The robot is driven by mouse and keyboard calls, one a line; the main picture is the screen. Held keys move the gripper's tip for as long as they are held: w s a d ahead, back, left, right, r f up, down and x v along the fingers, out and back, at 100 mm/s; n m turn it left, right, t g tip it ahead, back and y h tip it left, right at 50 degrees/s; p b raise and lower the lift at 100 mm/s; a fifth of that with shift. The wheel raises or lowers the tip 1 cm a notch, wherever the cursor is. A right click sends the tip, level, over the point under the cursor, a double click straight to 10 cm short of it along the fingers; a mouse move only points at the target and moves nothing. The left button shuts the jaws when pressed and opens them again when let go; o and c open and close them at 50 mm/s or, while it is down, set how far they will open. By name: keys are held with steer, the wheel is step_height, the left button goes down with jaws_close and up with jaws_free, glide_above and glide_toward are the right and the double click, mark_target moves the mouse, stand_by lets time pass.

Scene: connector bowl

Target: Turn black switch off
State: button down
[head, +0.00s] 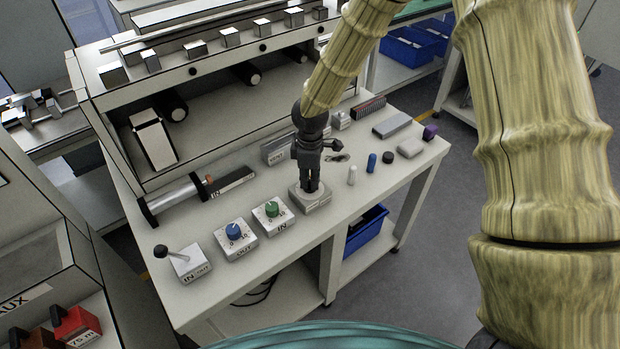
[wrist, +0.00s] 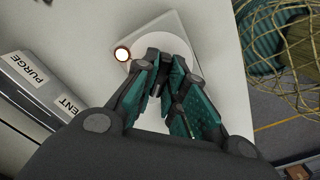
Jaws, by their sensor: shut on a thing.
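A light grey switch box (head: 312,204) stands near the front edge of the bench, right of the green-knob box. My gripper (head: 310,186) points straight down onto its top. In the wrist view, my gripper (wrist: 163,92) has its fingers closed in around the middle of the box (wrist: 182,30). The fingers are shut on the black switch, which they almost wholly hide. I cannot tell which way the switch is turned.
Left of the box are a green-knob box (head: 272,217), a blue-knob box (head: 234,239) and a lever box (head: 187,263). A PURGE and VENT block (wrist: 38,85) lies behind. Small loose parts, including a blue one (head: 372,161), lie to the right. A shelf rack (head: 200,75) stands at the back.

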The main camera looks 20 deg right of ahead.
steer(key=m, duration=0.4)
steer(key=shift+m, duration=0.3)
steer(key=m, duration=0.4)
stand_by(0.5)
steer(key=shift+w, duration=0.1)
steer(key=c, duration=1.5)
jaws_free()
steer(key=shift+r, duration=0.15)
step_height(320, 180, up, 12)
steer(key=shift+f, duration=0.15)
